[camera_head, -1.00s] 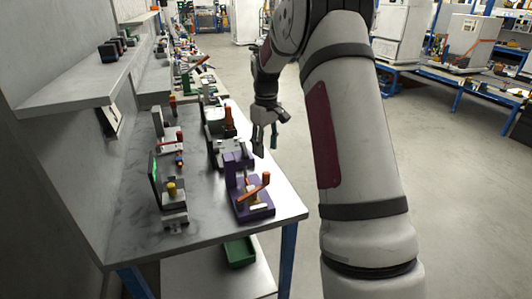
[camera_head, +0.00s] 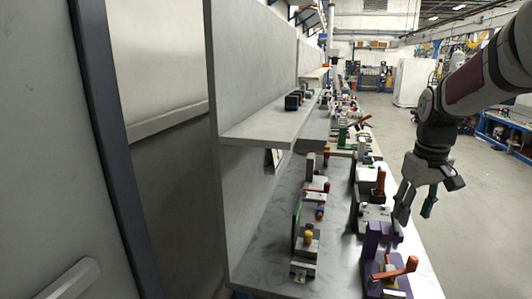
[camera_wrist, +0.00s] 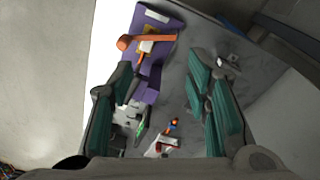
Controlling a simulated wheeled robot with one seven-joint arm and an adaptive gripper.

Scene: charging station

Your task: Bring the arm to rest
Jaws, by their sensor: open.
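My gripper (camera_head: 413,204) hangs at the right of the head view, fingers pointing down, beside the right edge of the workbench (camera_head: 327,225). It is open and empty. In the wrist view its two green-padded fingers (camera_wrist: 165,110) stand wide apart with nothing between the pads. Beyond them lie the purple fixture (camera_wrist: 153,60) with an orange handle and part of the bench top. My arm comes in from the upper right of the head view.
The purple fixture also shows at the bench's front right in the head view (camera_head: 372,245). A grey fixture (camera_head: 373,217) stands behind it. A small device with a yellow knob (camera_head: 308,240) stands left. A shelf (camera_head: 262,130) overhangs the bench. Open floor (camera_head: 480,220) lies right.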

